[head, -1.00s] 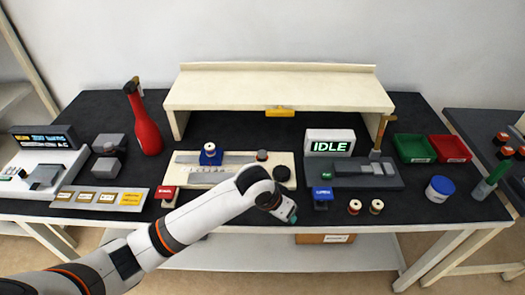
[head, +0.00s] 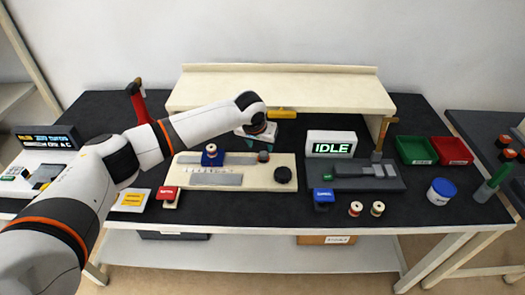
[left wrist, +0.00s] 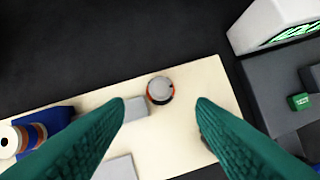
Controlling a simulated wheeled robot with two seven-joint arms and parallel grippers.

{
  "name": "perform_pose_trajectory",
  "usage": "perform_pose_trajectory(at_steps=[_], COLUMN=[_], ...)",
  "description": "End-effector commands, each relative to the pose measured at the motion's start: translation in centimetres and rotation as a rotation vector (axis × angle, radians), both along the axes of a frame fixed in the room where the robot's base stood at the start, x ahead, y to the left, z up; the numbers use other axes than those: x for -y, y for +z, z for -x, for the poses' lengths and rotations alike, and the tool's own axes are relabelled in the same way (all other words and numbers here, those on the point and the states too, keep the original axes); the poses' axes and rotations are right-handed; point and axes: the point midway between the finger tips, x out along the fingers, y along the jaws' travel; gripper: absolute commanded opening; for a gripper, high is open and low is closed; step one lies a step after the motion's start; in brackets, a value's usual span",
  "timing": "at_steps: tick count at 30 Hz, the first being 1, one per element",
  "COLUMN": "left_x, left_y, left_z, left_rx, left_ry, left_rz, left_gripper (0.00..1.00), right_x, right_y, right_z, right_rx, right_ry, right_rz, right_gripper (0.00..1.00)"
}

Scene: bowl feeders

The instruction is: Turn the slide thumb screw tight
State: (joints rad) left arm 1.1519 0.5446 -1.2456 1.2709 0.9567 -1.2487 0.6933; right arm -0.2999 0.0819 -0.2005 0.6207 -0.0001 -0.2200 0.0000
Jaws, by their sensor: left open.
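A cream board (head: 232,184) carries a steel rule (head: 210,179) and a blue block (head: 211,158) with a white-topped knob. A small round knob with an orange ring (head: 263,157) stands at the board's back right, and a flat black knob (head: 283,174) lies nearer the front. I cannot tell for sure which knob is the slide thumb screw. My left gripper (head: 262,137) is above the board's back edge, open and empty. In the left wrist view the orange-ringed knob (left wrist: 160,91) shows between and beyond the green fingertips (left wrist: 160,103), apart from them.
A cream shelf (head: 280,88) stands over the back of the table, close behind my left gripper. An IDLE display (head: 331,143) and a grey fixture (head: 350,183) stand to the right. A red block (head: 169,195) and a blue block (head: 323,197) sit near the front edge.

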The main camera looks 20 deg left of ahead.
Motion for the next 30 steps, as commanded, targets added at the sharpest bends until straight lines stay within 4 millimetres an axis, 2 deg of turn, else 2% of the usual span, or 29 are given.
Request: perform_pose_trajectory(at_steps=[3,9,15,23,30], left_x=[0.1,0.1,0.1,0.1,0.1], left_y=[-2.3,-4.8,-5.7,-5.8,-5.8], left_z=[-0.9,-2.0,-2.4,-2.4,-2.4], left_rx=[-0.002,-0.001,0.001,0.001,0.001], left_ry=[0.0,0.0,-0.002,-0.002,-0.002], left_rz=[-0.001,0.0,-0.001,0.0,0.0], left_gripper=[0.5,0.5,0.5,0.5,0.11], right_x=[-0.3,-0.5,-0.4,-0.4,-0.1], right_y=[0.2,0.2,0.2,0.2,0.1], right_z=[0.0,0.0,0.0,0.0,0.0], right_rx=[0.0,0.0,0.0,0.0,0.0], right_ry=[-0.002,-0.003,-0.003,-0.003,-0.001], right_rz=[-0.003,-0.005,-0.005,-0.004,-0.001], right_gripper=[0.64,0.64,0.64,0.64,0.64])
